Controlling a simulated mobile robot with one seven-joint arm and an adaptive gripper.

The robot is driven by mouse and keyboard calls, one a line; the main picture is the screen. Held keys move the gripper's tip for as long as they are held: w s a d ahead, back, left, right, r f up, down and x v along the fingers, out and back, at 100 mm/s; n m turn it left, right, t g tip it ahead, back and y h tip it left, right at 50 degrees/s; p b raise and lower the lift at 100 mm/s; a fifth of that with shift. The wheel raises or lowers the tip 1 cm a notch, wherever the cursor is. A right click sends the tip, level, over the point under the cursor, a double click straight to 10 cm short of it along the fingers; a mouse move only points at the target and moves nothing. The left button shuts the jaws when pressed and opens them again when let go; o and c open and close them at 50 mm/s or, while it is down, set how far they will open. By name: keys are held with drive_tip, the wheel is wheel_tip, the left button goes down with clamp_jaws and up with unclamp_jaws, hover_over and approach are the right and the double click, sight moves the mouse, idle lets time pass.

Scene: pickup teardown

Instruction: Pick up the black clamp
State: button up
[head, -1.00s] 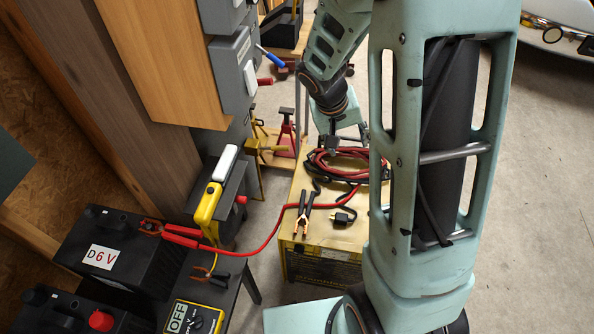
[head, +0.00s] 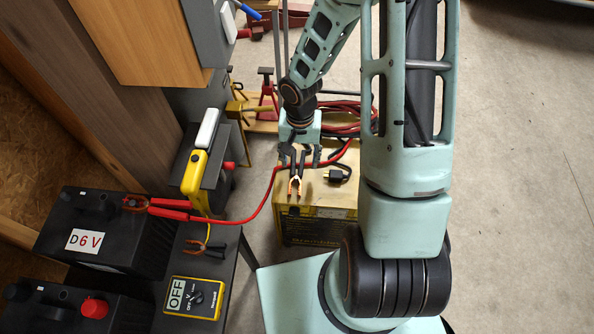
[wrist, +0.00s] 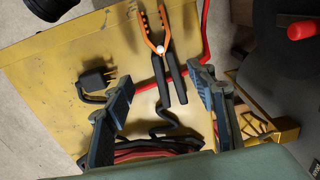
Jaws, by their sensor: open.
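The black clamp (head: 296,184) lies on top of the yellow box (head: 318,212), its copper jaws toward the box's front edge. In the wrist view the clamp (wrist: 168,80) has two black handles, a white pivot spot and orange-copper jaws. My gripper (head: 300,158) is over the box at the handle end of the clamp. In the wrist view my gripper (wrist: 160,80) is open, with one finger on each side of the handles and nothing held. In the head view my gripper partly covers the handles. I cannot tell the height gap.
A black plug (head: 338,175) lies right of the clamp. A red cable (head: 262,214) runs from the battery (head: 110,235) to the box, passing by the clamp handles. Coiled cables (head: 345,112) lie behind. A yellow multimeter (head: 196,297) is at front left. Open floor lies right.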

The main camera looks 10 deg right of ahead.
sight(297, 167)
drive_tip(key=f, duration=0.1)
drive_tip(key=f+b, duration=0.1)
drive_tip(key=f, duration=0.3)
drive_tip(key=shift+w+a, duration=0.25)
drive_tip(key=shift+w, duration=0.15)
clamp_jaws()
